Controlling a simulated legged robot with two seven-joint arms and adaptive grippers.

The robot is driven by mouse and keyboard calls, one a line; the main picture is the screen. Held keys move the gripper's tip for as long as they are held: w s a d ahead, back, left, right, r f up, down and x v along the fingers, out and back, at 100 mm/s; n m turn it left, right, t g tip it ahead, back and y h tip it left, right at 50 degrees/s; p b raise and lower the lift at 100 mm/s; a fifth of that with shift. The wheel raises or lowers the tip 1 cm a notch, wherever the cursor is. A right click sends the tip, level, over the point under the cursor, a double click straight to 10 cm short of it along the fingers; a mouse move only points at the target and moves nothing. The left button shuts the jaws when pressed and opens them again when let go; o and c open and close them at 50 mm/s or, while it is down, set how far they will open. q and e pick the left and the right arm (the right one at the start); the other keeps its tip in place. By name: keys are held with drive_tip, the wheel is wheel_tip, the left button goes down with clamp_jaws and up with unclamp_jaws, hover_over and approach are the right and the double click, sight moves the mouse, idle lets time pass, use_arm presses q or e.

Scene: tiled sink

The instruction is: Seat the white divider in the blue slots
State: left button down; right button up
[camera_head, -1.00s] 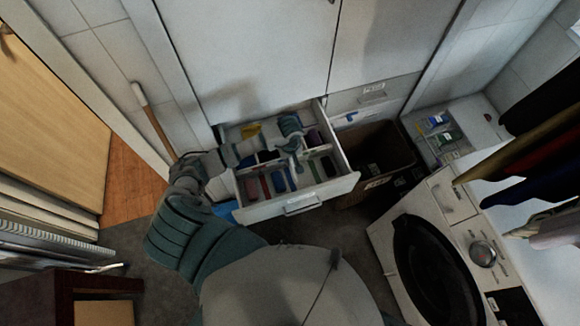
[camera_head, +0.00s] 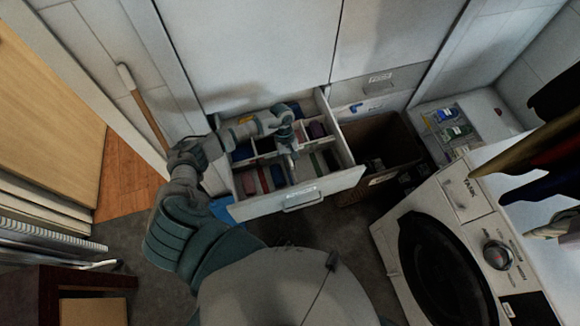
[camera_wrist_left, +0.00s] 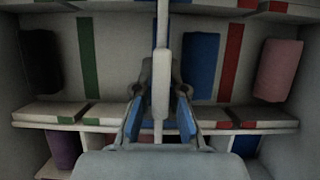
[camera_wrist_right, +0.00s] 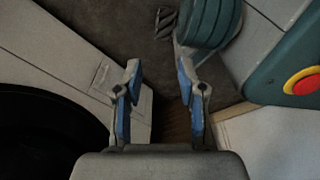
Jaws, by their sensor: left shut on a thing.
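The white divider (camera_wrist_left: 162,35) shows edge-on in the left wrist view, upright between the fingers of my left gripper (camera_wrist_left: 160,100). The gripper is shut on it, above the open drawer (camera_head: 327,186). A narrow blue strip (camera_wrist_left: 154,32) shows along the divider's left side; the fingers and divider hide most of it. Whether the divider's ends are inside the blue slots cannot be told. In the head view my left gripper (camera_head: 291,158) is over the middle of the drawer. My right gripper (camera_wrist_right: 160,95) is open and empty above the dark floor.
The drawer floor has a green stripe (camera_wrist_left: 88,55) and a red stripe (camera_wrist_left: 230,60). A blue block (camera_wrist_left: 200,65), pink block (camera_wrist_left: 278,70) and dark block (camera_wrist_left: 40,60) lie in its compartments. A brown box (camera_head: 375,150) stands right of the drawer, a washing machine (camera_head: 440,250) farther right.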

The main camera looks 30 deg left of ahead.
use_arm(q)
drive_tip(key=shift+f, duration=1.55)
use_arm(e)
drive_tip(key=shift+w, duration=0.15)
use_arm(q)
drive_tip(key=c, duration=1.6)
unclamp_jaws()
drive_tip(key=shift+o, duration=0.3)
drive_tip(key=v, duration=0.5)
drive_tip(key=shift+w+a+r+b, duration=0.1)
drive_tip(key=shift+a+r+b, duration=0.05)
drive_tip(key=shift+b, duration=0.15)
drive_tip(key=v, duration=0.5)
drive_tip(key=shift+w+r, duration=0.15)
drive_tip(key=shift+r, duration=0.2)
drive_tip(key=shift+a+r, duration=0.15)
drive_tip(key=shift+r, duration=0.25)
use_arm(e)
drive_tip(key=shift+w+a+r, duration=0.2)
drive_tip(key=shift+w+r, duration=0.5)
drive_tip(key=shift+w, duration=0.25)
